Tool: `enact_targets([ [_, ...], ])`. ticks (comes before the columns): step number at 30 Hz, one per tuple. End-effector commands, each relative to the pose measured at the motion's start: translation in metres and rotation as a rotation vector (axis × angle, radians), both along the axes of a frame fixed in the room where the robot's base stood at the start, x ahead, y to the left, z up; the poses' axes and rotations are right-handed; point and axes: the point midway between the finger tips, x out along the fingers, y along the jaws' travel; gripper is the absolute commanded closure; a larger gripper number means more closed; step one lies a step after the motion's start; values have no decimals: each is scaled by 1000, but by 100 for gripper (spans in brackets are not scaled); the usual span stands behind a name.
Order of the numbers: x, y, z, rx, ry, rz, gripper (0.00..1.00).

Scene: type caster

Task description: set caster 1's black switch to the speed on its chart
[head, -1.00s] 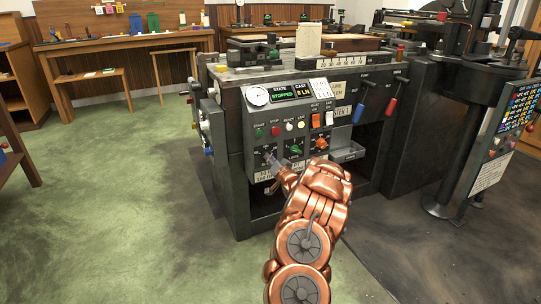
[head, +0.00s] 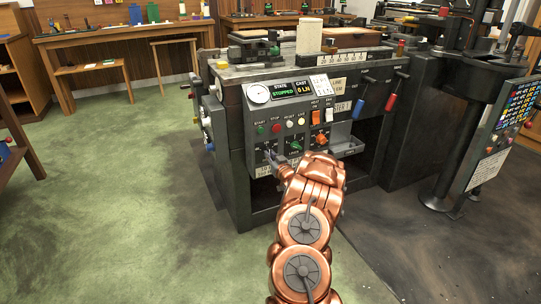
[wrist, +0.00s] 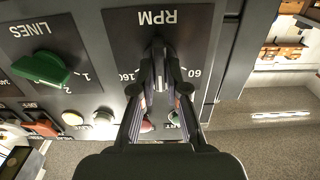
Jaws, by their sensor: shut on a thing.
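Caster 1 (head: 235,130) is a dark machine with a sloping control panel. Its black switch (wrist: 158,48) is on the RPM plate (wrist: 190,22), which appears upside down in the wrist view. The numbers 160 and 60 show on either side of the switch. My gripper (wrist: 160,82) is shut on the switch, and its fingers hide most of it and other marks on the plate. In the head view my gripper (head: 272,157) reaches the panel's lower left. A small white card (head: 320,85) sits at the panel's top; its writing is too small to read.
A green switch (wrist: 42,68) on the LINES plate is beside the RPM plate. The display (head: 284,90) reads STOPPED. Blue (head: 359,110) and red (head: 391,103) levers stand to the right. Another machine's panel (head: 503,125) is at far right. Green floor is open at left.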

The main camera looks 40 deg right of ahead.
Motion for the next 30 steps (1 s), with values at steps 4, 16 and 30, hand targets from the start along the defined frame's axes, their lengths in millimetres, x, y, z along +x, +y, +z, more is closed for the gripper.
enact_targets([
  [4,0,0,-1,-8,4,0,100],
  [16,0,0,0,-8,3,0,78],
  [30,-1,0,0,-8,3,0,61],
])
